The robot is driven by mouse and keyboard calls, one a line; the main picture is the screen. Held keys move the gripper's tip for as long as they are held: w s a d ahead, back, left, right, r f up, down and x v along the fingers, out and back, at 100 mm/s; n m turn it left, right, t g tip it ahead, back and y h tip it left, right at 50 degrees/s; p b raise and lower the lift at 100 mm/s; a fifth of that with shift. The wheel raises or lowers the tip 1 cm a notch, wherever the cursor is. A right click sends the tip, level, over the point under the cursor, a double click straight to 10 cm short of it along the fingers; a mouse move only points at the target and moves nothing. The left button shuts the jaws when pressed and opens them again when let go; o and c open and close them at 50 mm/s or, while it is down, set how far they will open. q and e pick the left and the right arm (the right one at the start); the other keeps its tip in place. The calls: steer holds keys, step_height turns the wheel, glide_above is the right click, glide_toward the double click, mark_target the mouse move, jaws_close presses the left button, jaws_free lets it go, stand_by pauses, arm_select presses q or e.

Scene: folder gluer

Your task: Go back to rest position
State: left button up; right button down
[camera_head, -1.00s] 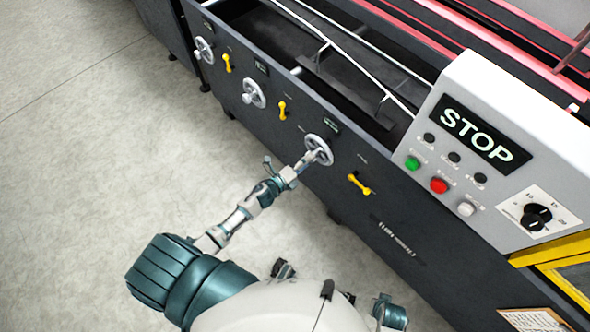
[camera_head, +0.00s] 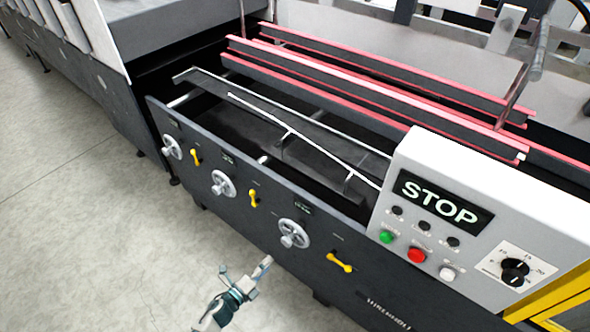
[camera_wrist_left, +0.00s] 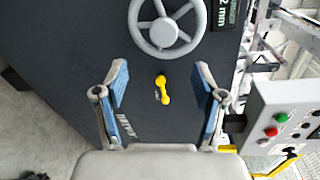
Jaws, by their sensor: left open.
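My left gripper (camera_head: 262,268) is in front of the machine's dark side panel in the head view, below and left of the nearest handwheel (camera_head: 294,234), and apart from it. In the left wrist view the gripper (camera_wrist_left: 163,92) is open and empty, its two blue-padded fingers spread wide. Between them, farther off on the panel, a yellow lever (camera_wrist_left: 162,88) shows, with the handwheel (camera_wrist_left: 167,27) above it. My right gripper is not in either view.
The folder gluer's panel carries more handwheels (camera_head: 222,184) and yellow levers (camera_head: 340,262). A grey control box (camera_head: 470,215) with a STOP label and buttons stands at the right. Bare concrete floor (camera_head: 90,220) lies free at the left.

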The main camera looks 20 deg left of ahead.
arm_select(q)
steer(key=s+a+f+n+g+y+p, duration=0.1)
steer(key=s+f+n+g+y+p, duration=0.15)
steer(key=s+f+n, duration=0.45)
steer(key=s+a+f+n+g+y+p, duration=0.15)
steer(key=s+f+n+g+y, duration=0.25)
steer(key=f+n, duration=0.5)
steer(key=s+d+f+n+g, duration=0.3)
steer(key=s+f, duration=0.1)
steer(key=s, duration=0.4)
steer(key=s+d+f+n+g+h, duration=0.1)
steer(key=s+d+f+n+g, duration=0.1)
steer(key=s, duration=0.6)
step_height(320, 180, down, 3)
steer(key=shift+s+d+f+n+g+p, duration=0.1)
steer(key=shift+s+d+n+g+p, duration=0.4)
steer(key=shift+g, duration=0.75)
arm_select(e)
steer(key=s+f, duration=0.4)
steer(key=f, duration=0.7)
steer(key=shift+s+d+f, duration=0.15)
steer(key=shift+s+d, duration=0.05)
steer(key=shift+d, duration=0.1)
arm_select(q)
steer(key=shift+w+a, duration=0.2)
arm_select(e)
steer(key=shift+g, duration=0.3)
